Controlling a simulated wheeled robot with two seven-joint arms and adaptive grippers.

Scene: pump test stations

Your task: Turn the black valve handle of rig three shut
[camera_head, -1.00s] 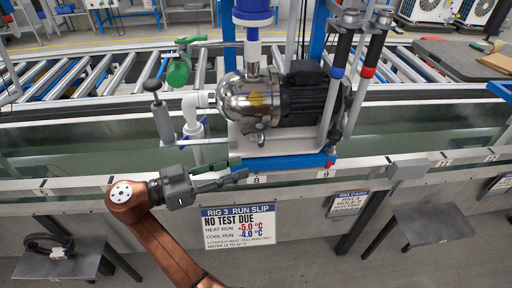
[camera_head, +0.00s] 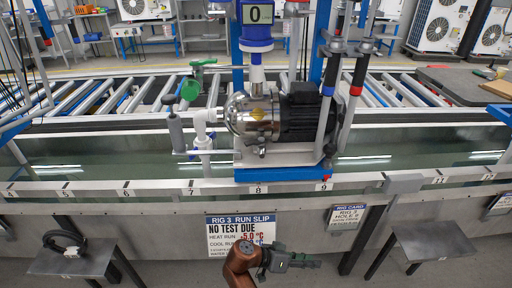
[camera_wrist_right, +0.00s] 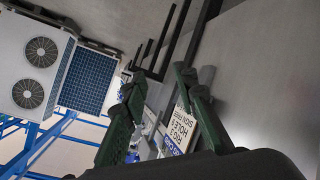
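The pump of rig three (camera_head: 254,116) stands on a blue-edged base at the bench, with a black motor (camera_head: 302,113) on its right. A dark grey-black cylindrical grip (camera_head: 176,134) stands by the white pipe on its left. Two black sleeves, one with a blue ring (camera_head: 329,77) and one with a red ring (camera_head: 359,72), stand to the right. I cannot tell which is the valve handle. My right gripper (camera_head: 318,263) is low in front of the bench, well apart from the rig. In the right wrist view its green fingers (camera_wrist_right: 160,82) are apart and empty. My left gripper is not in view.
The rig 3 run slip (camera_head: 240,236) hangs on the bench front, partly covered by my right arm. A rig card (camera_head: 346,216) hangs to its right. Low side tables stand at left (camera_head: 75,262) and right (camera_head: 433,243).

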